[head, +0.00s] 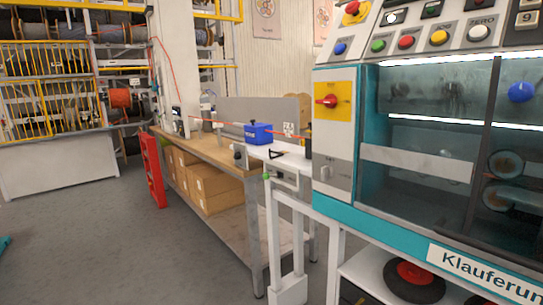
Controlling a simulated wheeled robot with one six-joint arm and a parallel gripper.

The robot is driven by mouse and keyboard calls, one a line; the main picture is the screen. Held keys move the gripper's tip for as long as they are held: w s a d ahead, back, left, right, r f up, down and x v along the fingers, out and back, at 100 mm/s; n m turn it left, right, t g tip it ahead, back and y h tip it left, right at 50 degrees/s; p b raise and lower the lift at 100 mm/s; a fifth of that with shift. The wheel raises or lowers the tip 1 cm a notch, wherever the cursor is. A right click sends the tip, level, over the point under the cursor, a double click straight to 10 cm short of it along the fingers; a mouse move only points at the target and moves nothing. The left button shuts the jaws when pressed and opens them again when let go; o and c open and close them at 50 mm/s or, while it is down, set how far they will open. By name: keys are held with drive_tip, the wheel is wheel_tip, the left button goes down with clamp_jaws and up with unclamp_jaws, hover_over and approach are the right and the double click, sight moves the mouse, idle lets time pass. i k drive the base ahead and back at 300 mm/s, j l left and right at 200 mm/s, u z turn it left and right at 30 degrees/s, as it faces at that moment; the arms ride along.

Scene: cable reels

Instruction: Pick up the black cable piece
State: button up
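I cannot make out the black cable piece with certainty. A small black angular object (277,153) lies on the white tabletop (295,162) in front of a blue box, and it is too small to tell what it is. Another small dark object (239,152) sits near the front edge of the wooden workbench (215,151). My gripper does not show in the head view.
A teal machine (345,190) with coloured buttons stands close on the right. A blue box (258,133) stands on the bench line, with cardboard boxes (215,190) below. A red crate-like object (153,170) leans at the bench's left end. Grey floor (110,245) is open at left.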

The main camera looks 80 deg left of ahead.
sight(281, 154)
drive_tip(key=u, duration=2.25)
drive_tip(key=i+l+z, duration=0.2)
drive_tip(key=i+z, duration=0.2)
drive_tip(key=i, duration=0.45)
drive_tip(key=i+z, duration=0.4)
drive_tip(key=i, duration=0.45)
